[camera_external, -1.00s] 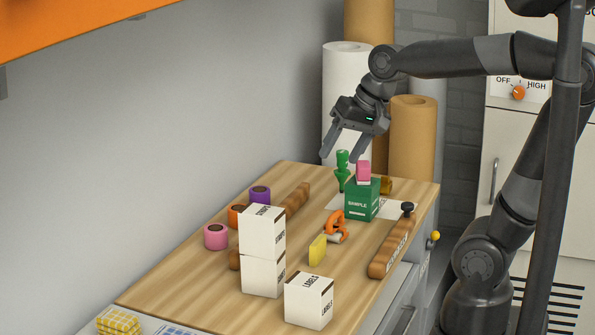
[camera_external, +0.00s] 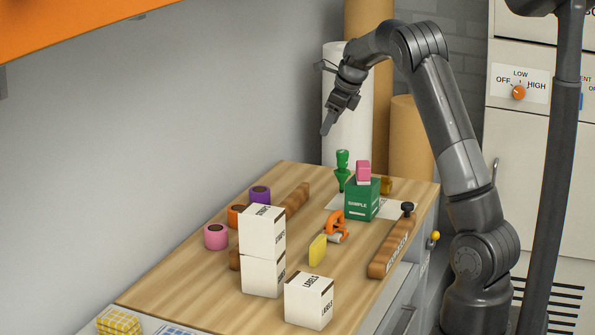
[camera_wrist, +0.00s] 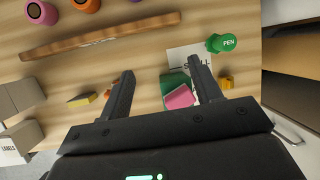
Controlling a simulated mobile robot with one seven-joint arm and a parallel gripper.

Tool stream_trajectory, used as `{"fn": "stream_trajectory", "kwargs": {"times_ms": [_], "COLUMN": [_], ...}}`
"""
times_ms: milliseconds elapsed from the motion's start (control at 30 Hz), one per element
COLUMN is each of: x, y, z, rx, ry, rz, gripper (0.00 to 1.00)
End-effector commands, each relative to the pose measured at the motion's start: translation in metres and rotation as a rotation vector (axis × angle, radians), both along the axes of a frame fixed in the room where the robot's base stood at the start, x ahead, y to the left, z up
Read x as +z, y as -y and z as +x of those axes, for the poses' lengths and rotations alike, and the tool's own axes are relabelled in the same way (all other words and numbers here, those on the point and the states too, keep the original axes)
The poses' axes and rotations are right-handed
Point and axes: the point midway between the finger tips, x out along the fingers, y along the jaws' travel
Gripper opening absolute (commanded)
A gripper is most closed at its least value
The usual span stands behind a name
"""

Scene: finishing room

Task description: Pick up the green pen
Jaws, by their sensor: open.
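The green pen (camera_external: 342,171) stands upright near the far end of the wooden table, just left of the green box. In the wrist view its round green top (camera_wrist: 222,43) bears the word PEN and lies beyond and right of the right fingertip. My gripper (camera_external: 327,129) is above the far end of the table, higher than the pen and a little left of it. The wrist view shows the two fingers of my gripper (camera_wrist: 163,80) spread wide with nothing held between them. The pen is apart from both fingers.
The green SAMPLE box (camera_external: 361,202) with a pink block (camera_external: 363,172) on top stands close to the pen. An orange clamp-like item (camera_external: 335,222), yellow block (camera_external: 317,250), wooden bar (camera_external: 391,247) and stacked white boxes (camera_external: 262,233) stand nearer. Tall rolls (camera_external: 412,140) rise behind.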

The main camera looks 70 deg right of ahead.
Motion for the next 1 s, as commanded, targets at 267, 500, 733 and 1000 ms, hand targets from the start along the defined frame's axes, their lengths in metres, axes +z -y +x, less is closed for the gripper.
{"fn": "stream_trajectory", "kwargs": {"times_ms": [267, 500, 733, 1000], "x": [-0.056, -0.074, -0.101, -0.129], "y": [0.101, 0.128, 0.135, 0.142], "z": [-0.008, -0.012, -0.003, 0.008], "rx": [-0.466, -0.606, -0.609, -0.607], "ry": [0.012, 0.025, 0.025, 0.026], "rz": [0.100, 0.127, 0.130, 0.127], "gripper": [0.58, 0.58, 0.58, 0.58]}}
